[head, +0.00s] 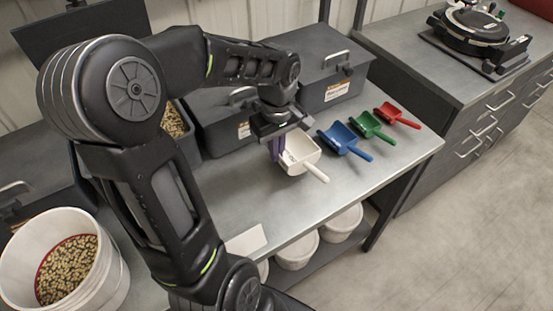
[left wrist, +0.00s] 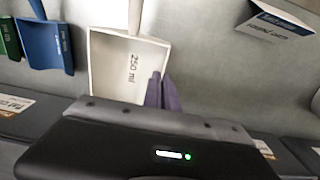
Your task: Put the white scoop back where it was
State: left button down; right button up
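The white scoop (head: 299,153), marked 250 ml in the left wrist view (left wrist: 125,68), is at the left end of a row of scoops at the bench's front right. Its handle points to the lower right in the head view. My left gripper (head: 277,152) is over its left side. Its purple fingers (left wrist: 163,93) are close together at one side wall of the scoop and look shut on that wall. I cannot tell whether the scoop touches the bench. My right gripper is not in view.
Blue (head: 344,140), green (head: 371,125) and red (head: 397,115) scoops lie to the right on the metal bench (head: 385,160). Dark lidded boxes (head: 330,70) stand behind. A white card (head: 246,242) lies near the front edge. A white bucket of seed (head: 115,285) is at the left.

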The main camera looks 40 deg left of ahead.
pick_arm(q)
jog(key=shift+f, duration=1.8)
jog(key=shift+f, duration=0.2)
jog(key=c, duration=1.7)
grip_release()
jog(key=shift+r, duration=0.1)
notch_tip(320, 180, up, 12)
jog(key=shift+d+r, duration=0.15)
